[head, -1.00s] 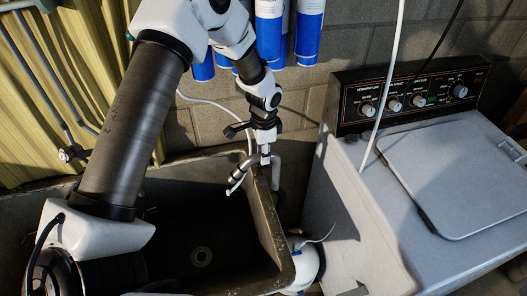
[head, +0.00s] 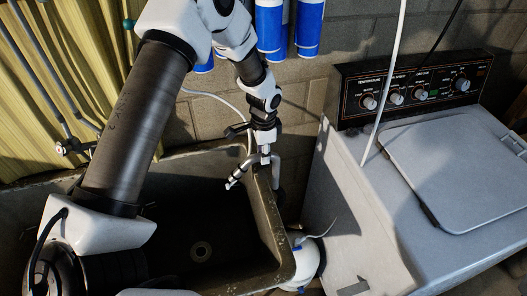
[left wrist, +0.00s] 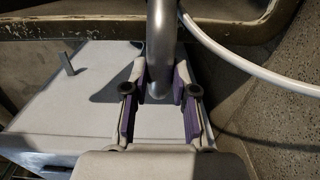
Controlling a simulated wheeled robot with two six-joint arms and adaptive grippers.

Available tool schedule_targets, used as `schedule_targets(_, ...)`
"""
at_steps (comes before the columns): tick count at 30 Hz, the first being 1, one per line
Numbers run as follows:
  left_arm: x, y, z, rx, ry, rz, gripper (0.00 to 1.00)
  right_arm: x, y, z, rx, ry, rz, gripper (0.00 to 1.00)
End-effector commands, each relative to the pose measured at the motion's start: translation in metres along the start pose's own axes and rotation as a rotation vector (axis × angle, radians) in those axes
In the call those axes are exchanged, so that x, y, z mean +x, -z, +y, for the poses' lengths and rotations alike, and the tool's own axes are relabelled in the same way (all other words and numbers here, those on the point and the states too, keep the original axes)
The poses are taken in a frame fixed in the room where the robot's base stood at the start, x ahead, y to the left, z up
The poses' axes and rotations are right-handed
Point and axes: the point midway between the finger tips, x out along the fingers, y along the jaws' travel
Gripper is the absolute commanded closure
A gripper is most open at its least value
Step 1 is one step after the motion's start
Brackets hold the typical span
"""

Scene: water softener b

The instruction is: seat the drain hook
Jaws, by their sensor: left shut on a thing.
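One end, with a dark fitting, points into the sink; the other side goes down outside the wall. My left gripper (head: 264,152) is shut on its top from above. In the left wrist view the hook's tube (left wrist: 162,45) stands between the purple-padded fingers of the left gripper (left wrist: 160,92). I cannot tell whether the hook rests on the rim. My right gripper is out of view.
A washing machine (head: 340,215) stands to the right, past a gap with a white round vessel (head: 308,262). A white hose (head: 386,85) hangs above it, and a white hose (left wrist: 240,65) passes right of the tube. Blue cylinders (head: 269,28) are behind.

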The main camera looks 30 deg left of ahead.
Motion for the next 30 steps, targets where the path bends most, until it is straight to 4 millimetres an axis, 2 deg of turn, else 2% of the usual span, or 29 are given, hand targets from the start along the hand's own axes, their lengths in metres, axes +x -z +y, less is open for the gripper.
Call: schedule_targets(30, 0.032, 0.000, 0.000, 0.000, 0.000, 0.000, 1.00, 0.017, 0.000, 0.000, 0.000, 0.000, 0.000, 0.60)
